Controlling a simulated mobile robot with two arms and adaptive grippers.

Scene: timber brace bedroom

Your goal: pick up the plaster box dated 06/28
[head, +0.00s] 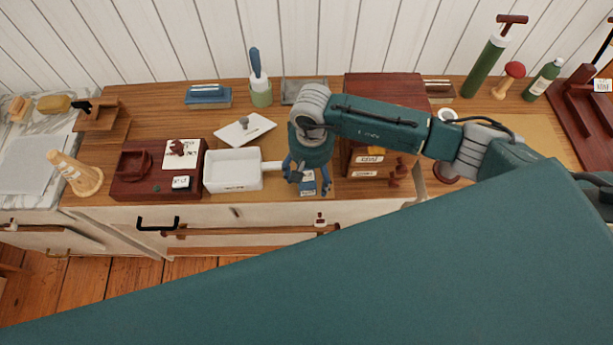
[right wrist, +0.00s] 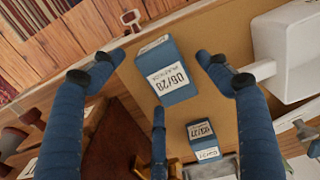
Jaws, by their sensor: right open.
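The blue plaster box (right wrist: 167,75) has a white label reading 06/28. In the right wrist view it lies between the spread fingers of my right gripper (right wrist: 157,70), with gaps visible on both sides. In the head view my right gripper (head: 307,178) is over the front part of the wooden top, and a blue and white box (head: 308,187) shows between its fingers. The gripper is open and holds nothing. A second blue box (right wrist: 203,138) with a different date, seemingly 03/27, lies nearby in the right wrist view. My left gripper is not in view.
A white tray with a handle (head: 233,184) stands just left of the gripper. A dark red wooden tray (head: 130,190) is farther left. A wooden rack with labels (head: 365,172) stands close on the right. The front edge of the wooden top is near the box.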

